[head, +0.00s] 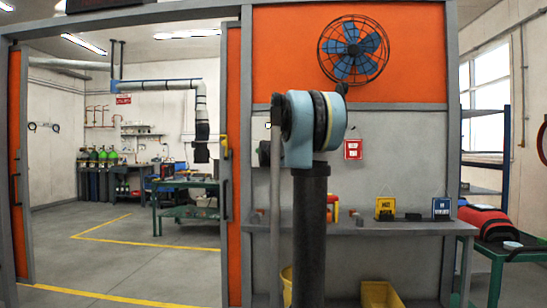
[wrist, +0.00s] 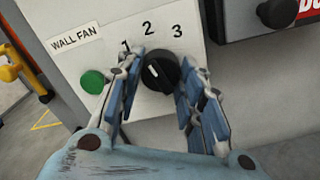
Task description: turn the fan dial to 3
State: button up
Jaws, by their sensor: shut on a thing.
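In the wrist view the black fan dial (wrist: 160,73) sits on a white panel marked WALL FAN (wrist: 75,38), with the numbers 1, 2 and 3 around its top. The white mark on the dial points up and left, toward the 1 side. My gripper (wrist: 157,82) has its blue-padded fingers on both sides of the dial, shut on it. In the head view my arm hides the dial and gripper. The blue-bladed wall fan (head: 353,48) hangs on the orange wall above.
A green button (wrist: 93,81) is left of the dial, close to my left finger. Another dark box with a knob (wrist: 277,13) is at upper right. In the head view a workbench (head: 390,226) runs along the wall, with yellow bins (head: 381,295) below.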

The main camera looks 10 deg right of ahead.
jog(key=m, duration=1.1)
jog(key=shift+s+m, duration=0.1)
jog(key=shift+m, duration=0.3)
jog(key=shift+f, duration=0.1)
jog(key=o, duration=1.1)
jog(key=shift+c, duration=0.2)
jog(key=v, duration=1.1)
jog(key=shift+s, duration=0.3)
